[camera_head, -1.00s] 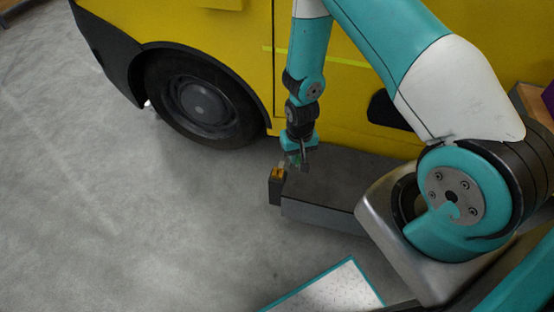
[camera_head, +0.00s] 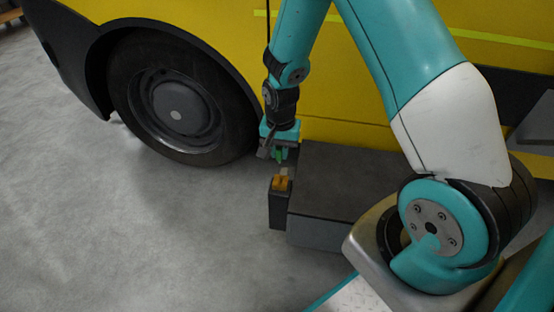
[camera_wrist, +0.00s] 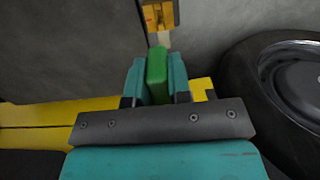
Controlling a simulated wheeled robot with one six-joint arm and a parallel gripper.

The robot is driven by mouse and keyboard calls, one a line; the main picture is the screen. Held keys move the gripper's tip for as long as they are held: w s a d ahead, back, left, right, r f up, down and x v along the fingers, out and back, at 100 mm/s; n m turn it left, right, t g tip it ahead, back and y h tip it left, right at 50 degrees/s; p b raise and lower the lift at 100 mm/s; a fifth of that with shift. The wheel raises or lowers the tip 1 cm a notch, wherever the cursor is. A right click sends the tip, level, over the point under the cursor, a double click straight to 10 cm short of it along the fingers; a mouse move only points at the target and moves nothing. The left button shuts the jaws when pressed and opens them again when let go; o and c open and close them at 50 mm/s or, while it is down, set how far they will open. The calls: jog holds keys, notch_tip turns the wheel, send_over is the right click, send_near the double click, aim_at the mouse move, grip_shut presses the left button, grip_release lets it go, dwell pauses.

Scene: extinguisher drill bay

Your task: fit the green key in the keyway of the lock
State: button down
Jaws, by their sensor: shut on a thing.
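My gripper (camera_head: 279,153) is shut on the green key (camera_head: 280,156). In the wrist view the key (camera_wrist: 157,72) stands between the two teal fingers of my gripper (camera_wrist: 156,75). The lock (camera_head: 281,182) is orange-yellow and sits on top of a dark post at the left end of a dark box. In the head view the key is just above the lock, apart from it. The lock also shows at the top of the wrist view (camera_wrist: 160,15), beyond the key's tip. The keyway itself is too small to make out.
A dark grey box (camera_head: 345,185) stands right of the lock, beside the yellow vehicle (camera_head: 345,95). The vehicle's black wheel (camera_head: 177,112) is left of my gripper. The grey floor (camera_head: 130,240) to the left is clear.

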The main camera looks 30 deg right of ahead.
jog(key=shift+d+f+b, duration=0.2)
jog(key=shift+f+b, duration=0.75)
jog(key=shift+f, duration=0.2)
notch_tip(320, 180, down, 4)
jog(key=b, duration=0.3)
jog(key=shift+r, duration=0.15)
jog(key=shift+r+p, duration=0.1)
jog(key=shift+p, duration=0.5)
jog(key=shift+f+b, duration=1.1)
jog(key=shift+f, duration=1)
dwell(0.3)
jog(key=c, duration=1)
grip_release()
jog(key=shift+r, duration=0.15)
notch_tip(320, 180, up, 17)
jog(key=p, duration=0.6)
jog(key=shift+a+r+p, duration=0.1)
jog(key=shift+p, duration=0.2)
